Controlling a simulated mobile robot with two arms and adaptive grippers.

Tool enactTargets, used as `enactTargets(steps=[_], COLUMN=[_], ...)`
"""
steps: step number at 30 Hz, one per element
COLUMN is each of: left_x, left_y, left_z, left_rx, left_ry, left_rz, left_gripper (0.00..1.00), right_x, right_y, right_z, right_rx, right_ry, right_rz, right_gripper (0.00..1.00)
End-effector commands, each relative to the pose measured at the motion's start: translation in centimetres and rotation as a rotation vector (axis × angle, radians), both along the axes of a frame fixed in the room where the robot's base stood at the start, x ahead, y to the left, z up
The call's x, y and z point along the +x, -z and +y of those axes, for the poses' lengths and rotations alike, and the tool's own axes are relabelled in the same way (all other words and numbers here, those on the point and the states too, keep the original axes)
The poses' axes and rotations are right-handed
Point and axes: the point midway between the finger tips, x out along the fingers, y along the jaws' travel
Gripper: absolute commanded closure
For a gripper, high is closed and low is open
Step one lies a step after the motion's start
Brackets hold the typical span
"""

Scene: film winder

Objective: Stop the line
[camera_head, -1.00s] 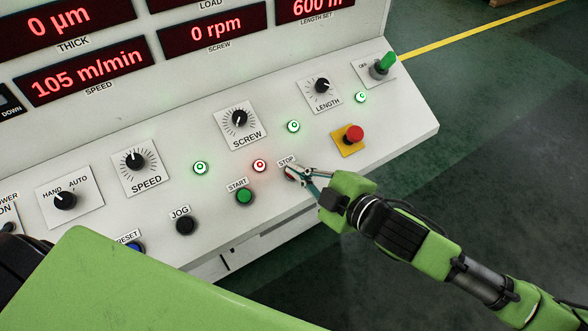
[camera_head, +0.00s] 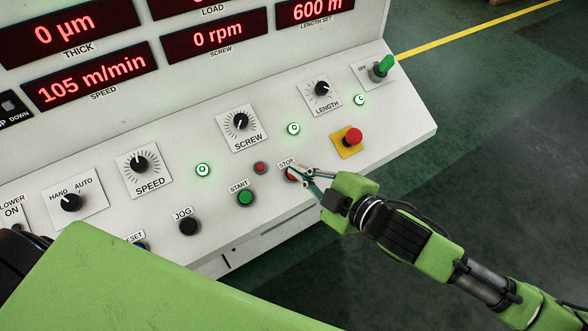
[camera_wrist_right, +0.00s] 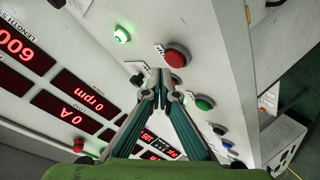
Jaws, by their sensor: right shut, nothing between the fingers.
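The red STOP button (camera_head: 290,175) is on the sloped white panel, right of the green START button (camera_head: 246,198), and partly hidden by my fingers in the head view. My right gripper (camera_head: 291,169) is shut and empty, with its tips at this button. In the right wrist view the STOP button (camera_wrist_right: 177,57) shows whole, just beyond the closed fingertips (camera_wrist_right: 163,74); I cannot tell if they touch. The red lamp (camera_head: 260,168) between START and STOP is dark. The speed display (camera_head: 92,77) reads 105 m/min. My left gripper is out of view.
A red mushroom button (camera_head: 353,136) on a yellow plate is right of my right gripper. The black JOG button (camera_head: 188,226), SCREW knob (camera_head: 240,121) and green-handled switch (camera_head: 382,67) share the panel. Open floor lies beyond the panel's right edge.

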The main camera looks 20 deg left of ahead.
Motion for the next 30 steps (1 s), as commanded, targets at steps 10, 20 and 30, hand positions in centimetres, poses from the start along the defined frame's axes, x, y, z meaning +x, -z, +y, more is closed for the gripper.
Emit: enactTargets(steps=[10,20,30], left_x=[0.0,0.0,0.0], left_y=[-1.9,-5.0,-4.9], left_z=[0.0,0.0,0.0], left_rx=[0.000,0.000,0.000], left_ry=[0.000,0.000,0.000], left_rz=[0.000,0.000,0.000], left_gripper=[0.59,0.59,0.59], right_x=[-0.4,-1.2,-1.4], right_y=[-1.7,-4.5,-4.5], right_z=[-0.5,-1.7,-1.8], right_rx=[0.000,-0.001,0.000], right_ry=[0.000,0.001,0.000], right_rz=[0.000,0.000,-0.001], right_gripper=[1.00,1.00,1.00])
